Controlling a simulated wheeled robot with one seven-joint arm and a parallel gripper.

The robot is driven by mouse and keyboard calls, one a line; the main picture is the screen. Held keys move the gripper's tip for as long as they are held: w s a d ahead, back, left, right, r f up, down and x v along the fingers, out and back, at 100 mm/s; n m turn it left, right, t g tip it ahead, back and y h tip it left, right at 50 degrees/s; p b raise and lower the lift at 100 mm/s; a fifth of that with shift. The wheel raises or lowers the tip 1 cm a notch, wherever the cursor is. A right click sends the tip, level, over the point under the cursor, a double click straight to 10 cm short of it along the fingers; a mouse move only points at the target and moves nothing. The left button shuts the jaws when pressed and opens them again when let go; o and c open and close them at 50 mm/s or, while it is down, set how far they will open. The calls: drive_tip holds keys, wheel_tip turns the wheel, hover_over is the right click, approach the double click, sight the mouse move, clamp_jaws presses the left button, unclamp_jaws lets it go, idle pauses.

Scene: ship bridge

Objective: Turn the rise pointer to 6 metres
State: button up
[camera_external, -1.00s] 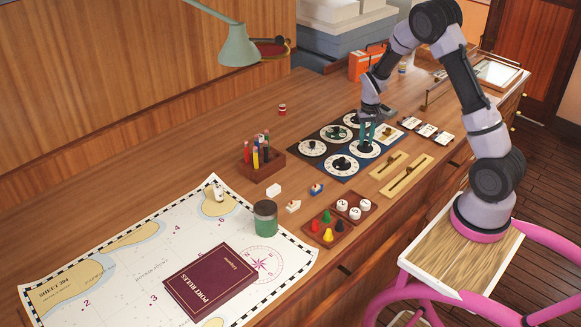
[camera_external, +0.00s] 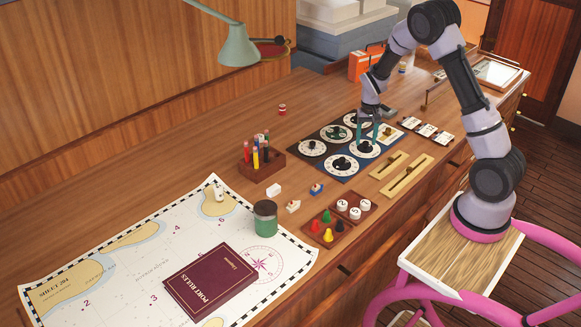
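A dark panel (camera_external: 326,166) on the desk carries several white round dials with black pointer knobs. My gripper (camera_external: 368,138) points down over the panel's right part, above the near right dial (camera_external: 364,149). Its green fingers look spread apart, with the dial's knob below or between them; whether they touch it cannot be told. Other dials are the near left dial (camera_external: 341,166), the left dial (camera_external: 312,148) and the far dial (camera_external: 336,132). The dial labels and the numbers that the pointers show are too small to read, so I cannot tell which is the rise pointer.
Two brass slider plates (camera_external: 407,176) lie in front of the panel, and several white cards (camera_external: 426,130) lie right of it. A wooden rack of coloured tubes (camera_external: 262,165) stands to the left. A green jar (camera_external: 265,218) and maroon book (camera_external: 210,281) rest on the chart.

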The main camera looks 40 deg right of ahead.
wheel_tip(320, 180, up, 11)
idle(0.7)
drive_tip(key=shift+f, duration=0.1)
wheel_tip(320, 180, up, 15)
drive_tip(key=n+t+y, duration=0.1)
drive_tip(key=n+t, duration=0.1)
drive_tip(key=t, duration=0.1)
hover_over(366, 142)
drive_tip(key=s+a, duration=0.8)
drive_tip(key=s, duration=0.1)
drive_tip(key=s+a+r+n+t, duration=0.1)
drive_tip(key=s+a+r+t, duration=0.1)
drive_tip(key=s, duration=0.6)
drive_tip(key=s+a+r+n+t+y, duration=0.1)
drive_tip(key=s+a+r+t, duration=0.1)
drive_tip(key=s+a+r, duration=0.3)
drive_tip(key=s, duration=0.3)
drive_tip(key=shift+s+a+n, duration=0.15)
drive_tip(key=shift+s+n, duration=0.15)
